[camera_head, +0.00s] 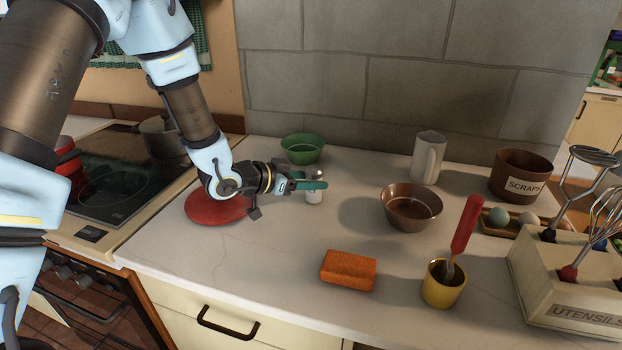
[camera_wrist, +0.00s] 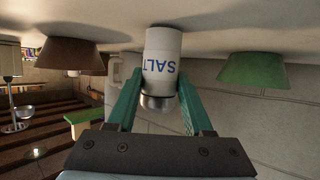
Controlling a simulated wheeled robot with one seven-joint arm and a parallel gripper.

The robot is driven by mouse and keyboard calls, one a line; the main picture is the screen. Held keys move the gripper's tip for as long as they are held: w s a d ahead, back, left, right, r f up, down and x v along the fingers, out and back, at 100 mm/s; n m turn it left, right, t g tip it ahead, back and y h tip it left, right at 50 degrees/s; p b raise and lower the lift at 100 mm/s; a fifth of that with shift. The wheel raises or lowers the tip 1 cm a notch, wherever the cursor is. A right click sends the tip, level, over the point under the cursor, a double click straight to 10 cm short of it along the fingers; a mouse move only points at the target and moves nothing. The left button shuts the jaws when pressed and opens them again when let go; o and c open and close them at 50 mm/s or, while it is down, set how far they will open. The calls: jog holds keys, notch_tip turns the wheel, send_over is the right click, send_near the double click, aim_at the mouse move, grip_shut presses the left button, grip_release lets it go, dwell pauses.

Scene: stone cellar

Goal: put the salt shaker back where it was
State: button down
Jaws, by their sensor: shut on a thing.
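The salt shaker (camera_wrist: 161,58) is a white cylinder with blue "SALT" lettering and a metal cap. In the wrist view, which is turned upside down, it sits between the two green fingers of my gripper (camera_wrist: 160,90). In the head view the salt shaker (camera_head: 315,193) shows at the tips of my gripper (camera_head: 310,185), partly hidden by a finger. My gripper is shut on it and reaches in sideways from the left. The shaker looks upright, with its base at or very near the counter; I cannot tell if it touches.
A red round mat (camera_head: 215,208) lies under my wrist. A green bowl (camera_head: 302,147) stands behind the shaker, a brown bowl (camera_head: 411,206) to its right. A white mug (camera_head: 428,158), an orange sponge (camera_head: 348,270) and a yellow cup (camera_head: 443,287) stand around.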

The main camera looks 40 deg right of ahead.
jog(key=shift+f, duration=0.2)
jog(key=shift+c, duration=1.5)
grip_release()
jog(key=shift+r, duration=0.25)
jog(key=s+b+v, duration=0.1)
jog(key=b+v, duration=0.1)
jog(key=v, duration=0.9)
jog(key=shift+w+a+b, duration=0.3)
jog(key=shift+w+a, duration=0.15)
jog(key=shift+w, duration=0.1)
